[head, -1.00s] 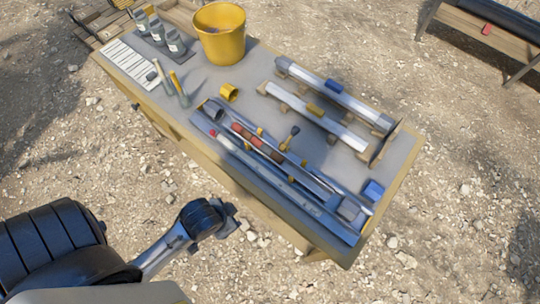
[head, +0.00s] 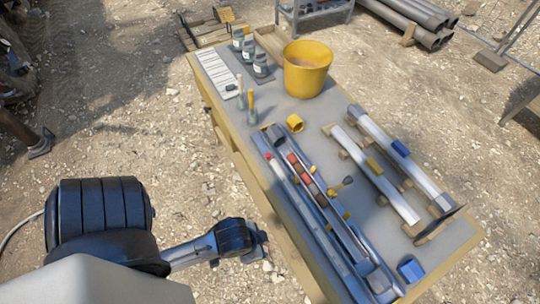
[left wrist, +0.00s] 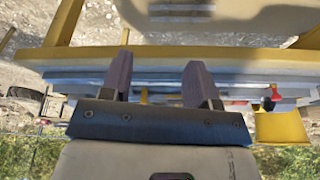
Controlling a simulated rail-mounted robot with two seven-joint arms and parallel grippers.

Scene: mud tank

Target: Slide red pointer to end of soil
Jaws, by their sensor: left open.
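The red pointer (head: 268,156) is a small red piece at the far end of a long grey rail (head: 305,215) on the table. Beside the rail, reddish-brown soil (head: 298,166) lies in a long narrow trough, starting near the pointer's end. My left gripper (head: 262,243) is outside the table's left long edge, apart from the rail and pointer. In the left wrist view its two fingers (left wrist: 157,66) are spread with nothing between them. That view also shows small red spots at the right, too unclear to name. My right gripper is not in view.
A yellow bucket (head: 307,68), several grey bottles (head: 260,64) and a yellow cup (head: 295,123) stand toward the table's far end. Tubes on supports (head: 398,160) lie along the right side. A blue box (head: 410,268) sits at the near end.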

